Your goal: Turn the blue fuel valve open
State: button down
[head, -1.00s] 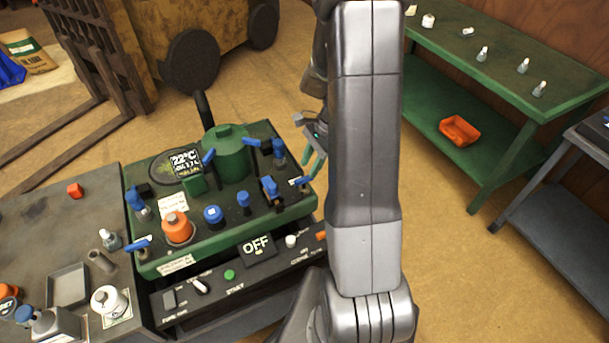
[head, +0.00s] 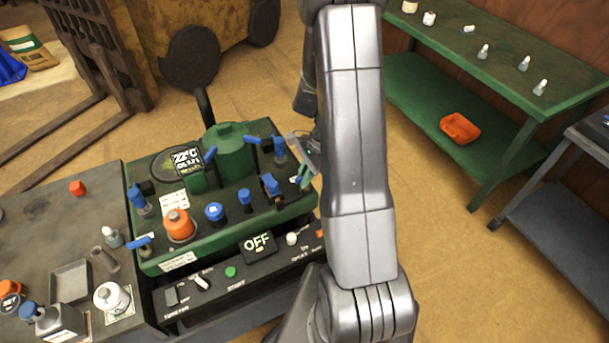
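The green mower unit (head: 165,262) carries several blue handles and caps. I cannot tell for sure from labels which is the fuel valve. A blue-handled fitting (head: 270,184) stands at the right side of the green deck, closest to my gripper. My gripper (head: 303,178) has green fingertips and is at the deck's right edge, just right of that fitting and seemingly apart from it. My arm partly hides the gripper, and the gap between its fingers is unclear.
An orange cap (head: 178,226), a green tank (head: 228,152) and more blue levers (head: 140,242) crowd the deck. A grey bench (head: 50,215) with bottles stands left. A green shelf (head: 480,125) stands right, with open floor between.

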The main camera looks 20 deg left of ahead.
jog(key=shift+n, duration=0.3)
jog(key=n+h+b, duration=0.1)
jog(key=n, duration=0.3)
jog(key=shift+g+h+b, duration=0.35)
jog(key=shift+g+h, duration=0.05)
jog(key=n+h, duration=0.1)
jog(key=n, duration=0.1)
jog(key=n+b, duration=0.1)
jog(key=n, duration=0.2)
jog(key=shift+h, duration=0.4)
jog(key=n+h+b, duration=0.1)
jog(key=n, duration=0.3)
jog(key=shift+h, duration=0.3)
jog(key=shift+n+t+h+b, duration=0.6)
jog(key=shift+n+t+b, duration=0.1)
jog(key=shift+n, duration=1.5)
jog(key=shift+r, duration=0.1)
jog(key=c, duration=1.5)
grip_release()
jog(key=shift+o, duration=0.2)
